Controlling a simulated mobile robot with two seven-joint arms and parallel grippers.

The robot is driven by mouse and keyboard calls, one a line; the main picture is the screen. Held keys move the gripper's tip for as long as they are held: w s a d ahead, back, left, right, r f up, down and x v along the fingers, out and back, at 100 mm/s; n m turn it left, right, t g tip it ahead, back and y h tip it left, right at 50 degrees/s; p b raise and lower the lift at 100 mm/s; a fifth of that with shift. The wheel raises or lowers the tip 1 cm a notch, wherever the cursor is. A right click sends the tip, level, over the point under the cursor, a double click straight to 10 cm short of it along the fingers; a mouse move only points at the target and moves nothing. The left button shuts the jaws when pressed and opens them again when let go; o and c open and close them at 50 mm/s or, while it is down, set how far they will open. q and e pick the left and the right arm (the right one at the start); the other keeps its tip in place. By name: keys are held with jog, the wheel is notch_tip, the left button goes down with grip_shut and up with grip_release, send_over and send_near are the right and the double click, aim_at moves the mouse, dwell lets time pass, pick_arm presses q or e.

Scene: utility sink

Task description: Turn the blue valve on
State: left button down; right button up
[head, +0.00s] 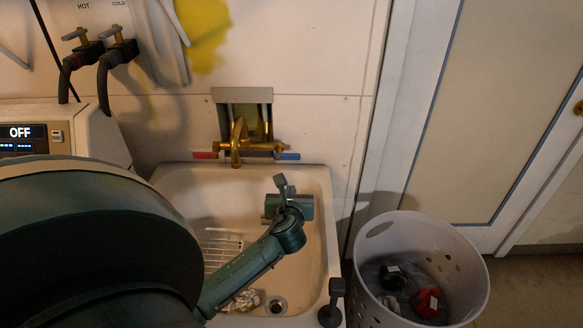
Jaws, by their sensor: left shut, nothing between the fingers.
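The blue valve (288,156) is a short blue handle at the right end of the brass faucet (237,143) on the wall. It points sideways to the right, roughly level. A matching red handle (205,155) is at the left end. My left gripper (281,182) is shut and empty. Its fingertips point up toward the wall, just below the blue handle in the picture, with a small visible gap between them. The wrist is over the sink basin. My right gripper does not show.
The white sink (325,215) holds a wire rack (220,243) and a drain (276,306). A dark object (333,302) is at its front right edge. A white laundry basket (364,262) with clothes stands right of it. A washing machine (99,133) is at left.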

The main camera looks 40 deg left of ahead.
aim_at(287, 154)
pick_arm(q)
jog(key=b+x, duration=0.2)
jog(key=x, duration=0.8)
notch_tip(287, 154, up, 4)
jog(key=shift+p, duration=1.25)
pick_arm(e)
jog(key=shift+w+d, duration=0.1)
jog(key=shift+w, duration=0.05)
pick_arm(q)
jog(key=shift+w, duration=0.15)
